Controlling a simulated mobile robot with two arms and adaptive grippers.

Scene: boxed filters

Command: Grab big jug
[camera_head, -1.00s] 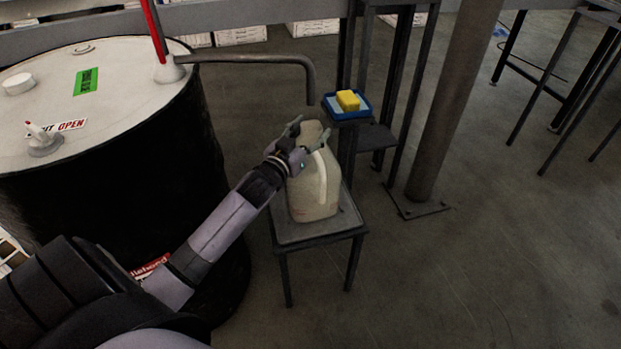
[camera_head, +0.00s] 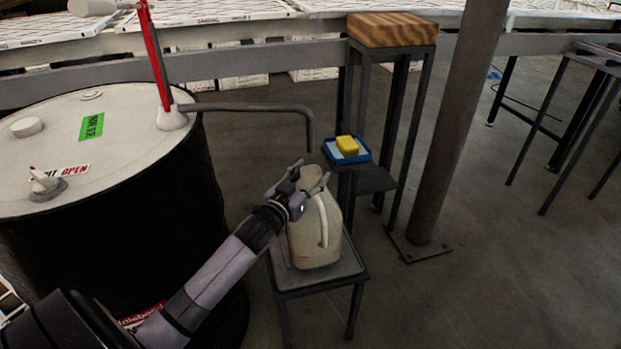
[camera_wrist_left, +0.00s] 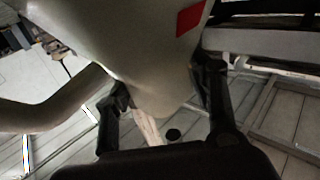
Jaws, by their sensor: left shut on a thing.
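The big jug (camera_head: 318,235) is a beige plastic jug with a side handle. It stands upright on a small grey metal stand (camera_head: 290,281) in the head view. My left gripper (camera_head: 302,180) is at the top of the jug, its fingers shut around the upper part. In the left wrist view the pale jug (camera_wrist_left: 130,40) fills the upper middle, with my left gripper (camera_wrist_left: 165,95) having one dark finger on each side of its narrower end. The exact finger contact is partly hidden. My right gripper is not in view.
A black drum (camera_head: 120,215) with a white top stands close on the left. Its red pump (camera_head: 155,55) has a grey spout pipe (camera_head: 260,107) reaching above the jug. A blue tray with a yellow sponge (camera_head: 346,145) is just behind.

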